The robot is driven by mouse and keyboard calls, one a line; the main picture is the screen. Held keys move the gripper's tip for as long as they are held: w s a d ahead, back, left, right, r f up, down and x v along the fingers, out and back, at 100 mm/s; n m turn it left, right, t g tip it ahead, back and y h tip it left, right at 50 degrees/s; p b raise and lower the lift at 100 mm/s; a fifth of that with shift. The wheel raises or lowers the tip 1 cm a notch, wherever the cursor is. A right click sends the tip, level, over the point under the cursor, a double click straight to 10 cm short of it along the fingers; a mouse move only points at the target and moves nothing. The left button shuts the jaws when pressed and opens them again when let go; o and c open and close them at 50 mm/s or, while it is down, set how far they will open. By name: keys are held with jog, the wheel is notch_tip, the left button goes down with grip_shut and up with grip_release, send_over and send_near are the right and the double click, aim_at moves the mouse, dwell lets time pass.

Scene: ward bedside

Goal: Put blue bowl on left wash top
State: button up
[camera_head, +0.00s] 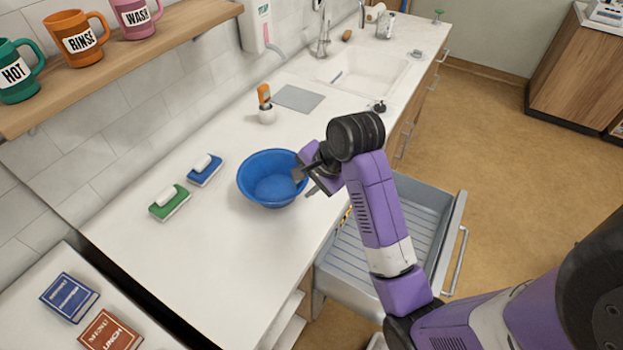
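The blue bowl (270,187) is upright at the right-hand side of the white wash top (215,255), left of the sink. My gripper (307,181) is at the bowl's right rim. One finger appears to be over the inside of the rim and the other outside it. I cannot tell whether the fingers are closed on the rim, or whether the bowl rests on the top or hangs just above it. My wrist hides part of the counter behind the gripper.
An open drawer (350,262) juts out below my arm. Mugs stand on the wall shelf (150,52). The front of the wash top is clear.

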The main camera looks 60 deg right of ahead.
jog(key=v, duration=0.5)
jog(key=s+a+f+n+t+h, duration=0.1)
jog(key=s+a+f+n+t, duration=0.4)
jog(key=a+f+n, duration=0.6)
jog(key=s+a+r+n+t+y, duration=0.1)
jog(key=s+a+r+n, duration=0.3)
jog(key=s, duration=0.4)
jog(key=s+a+r+n+t, duration=0.3)
jog(key=s+a+r, duration=0.3)
jog(key=s+r, duration=0.2)
jog(key=shift+s+a+r+n+y, duration=0.3)
jog(key=shift+n+y, duration=0.1)
jog(key=shift+n, duration=0.5)
notch_tip(320, 180, down, 6)
jog(key=b, duration=0.6)
jog(key=shift+f, duration=0.15)
